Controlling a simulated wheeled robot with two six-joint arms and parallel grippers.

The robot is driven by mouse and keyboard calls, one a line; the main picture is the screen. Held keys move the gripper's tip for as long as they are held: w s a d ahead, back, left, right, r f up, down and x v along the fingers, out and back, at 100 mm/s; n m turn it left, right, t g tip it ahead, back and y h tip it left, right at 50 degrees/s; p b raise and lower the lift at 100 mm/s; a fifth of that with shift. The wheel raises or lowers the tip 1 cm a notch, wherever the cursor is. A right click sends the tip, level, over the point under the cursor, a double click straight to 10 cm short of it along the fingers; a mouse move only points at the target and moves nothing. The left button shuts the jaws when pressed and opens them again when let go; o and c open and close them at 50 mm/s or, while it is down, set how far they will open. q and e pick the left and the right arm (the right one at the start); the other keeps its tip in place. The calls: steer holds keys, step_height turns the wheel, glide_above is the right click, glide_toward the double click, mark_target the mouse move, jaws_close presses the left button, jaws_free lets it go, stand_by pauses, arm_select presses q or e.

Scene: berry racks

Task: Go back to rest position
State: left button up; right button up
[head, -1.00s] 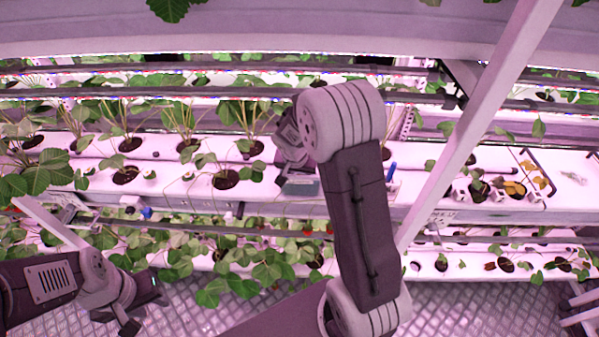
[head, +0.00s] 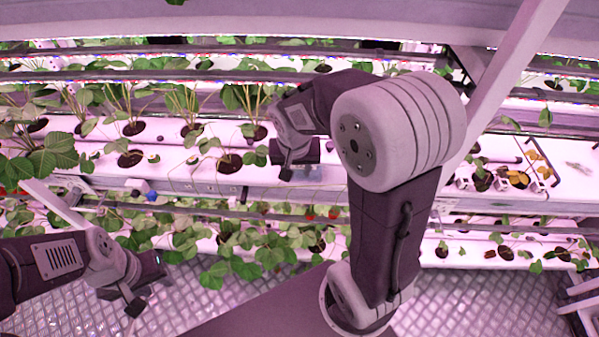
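My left gripper (head: 146,284) hangs at the lower left, above the patterned floor and in front of the lower plant row. My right arm rises from the bottom centre and bends at a large grey elbow joint. Its forearm reaches left, and the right gripper (head: 291,162) is in front of the upper white growing trough (head: 190,176). Both grippers are small and dark here, and their finger gap is not clear. I see nothing held in either one. The elbow hides part of the racks behind it.
Strawberry plants (head: 240,105) stand in the racks across the view. Lower plants (head: 232,245) with a few red berries hang below the trough. A slanted pale post (head: 500,85) stands right of my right arm. Patterned floor (head: 470,305) is open at the lower right.

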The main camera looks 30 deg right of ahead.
steer(key=s+a+f+n+y, duration=0.1)
steer(key=s+a+f+n, duration=0.1)
steer(key=s, duration=0.3)
steer(key=s+a+f+n+g, duration=0.1)
steer(key=s+a+f+n, duration=0.1)
steer(key=s+f+n, duration=0.1)
steer(key=shift+s+a+f+y, duration=0.4)
steer(key=shift+s+f, duration=0.15)
steer(key=shift+s, duration=0.65)
steer(key=shift+f+b, duration=1.45)
steer(key=shift+b, duration=0.05)
steer(key=shift+d, duration=0.1)
